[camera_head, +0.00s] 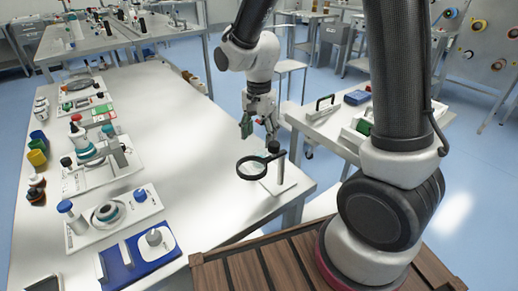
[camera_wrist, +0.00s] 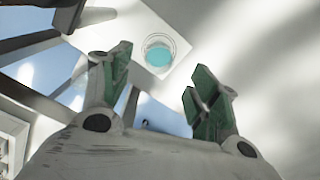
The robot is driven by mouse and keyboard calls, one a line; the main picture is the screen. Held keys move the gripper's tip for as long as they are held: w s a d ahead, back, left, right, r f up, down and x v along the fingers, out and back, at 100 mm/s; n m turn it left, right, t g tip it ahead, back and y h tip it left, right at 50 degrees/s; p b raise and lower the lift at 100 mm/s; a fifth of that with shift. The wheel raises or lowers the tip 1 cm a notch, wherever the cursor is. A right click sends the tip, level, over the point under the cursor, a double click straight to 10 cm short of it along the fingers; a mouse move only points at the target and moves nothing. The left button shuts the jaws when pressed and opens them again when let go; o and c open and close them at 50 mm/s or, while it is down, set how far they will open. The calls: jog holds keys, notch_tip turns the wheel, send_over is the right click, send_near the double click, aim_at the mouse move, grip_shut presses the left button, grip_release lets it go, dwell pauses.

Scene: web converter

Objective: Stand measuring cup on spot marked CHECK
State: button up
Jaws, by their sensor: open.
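My gripper (camera_head: 258,122) is open and empty, raised above the right side of the long white table in the head view. Its green-padded fingers (camera_wrist: 160,98) stand wide apart in the wrist view. In that view a clear round vessel with teal inside (camera_wrist: 158,52), perhaps the measuring cup, sits on a white square patch beyond the fingers. It is apart from them. I cannot pick it out in the head view. No CHECK lettering is readable in either view.
A black-ringed magnifier (camera_head: 252,168) on a post stands near the table's right corner, below my gripper. A blue-and-white board (camera_head: 125,262) and several loaded trays line the left side. The table's middle (camera_head: 185,150) is clear. A side table (camera_head: 322,128) stands right.

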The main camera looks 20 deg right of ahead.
jog(key=s+d+r+n+t, duration=0.1)
jog(key=s+d+r+n, duration=0.1)
jog(key=s+d+r, duration=0.4)
jog(key=s+d+r+n+t, duration=0.1)
jog(key=s+d+r+n, duration=0.2)
jog(key=r, duration=0.6)
jog(key=s+d+r+n+t, duration=0.1)
jog(key=s+d+n, duration=0.1)
jog(key=s, duration=0.3)
jog(key=s+d+r+n+t, duration=0.1)
jog(key=s+d+r+n, duration=0.1)
jog(key=s+d+n, duration=0.1)
jog(key=shift+s+d+r, duration=0.25)
jog(key=shift+s+d, duration=0.4)
jog(key=shift+s, duration=0.2)
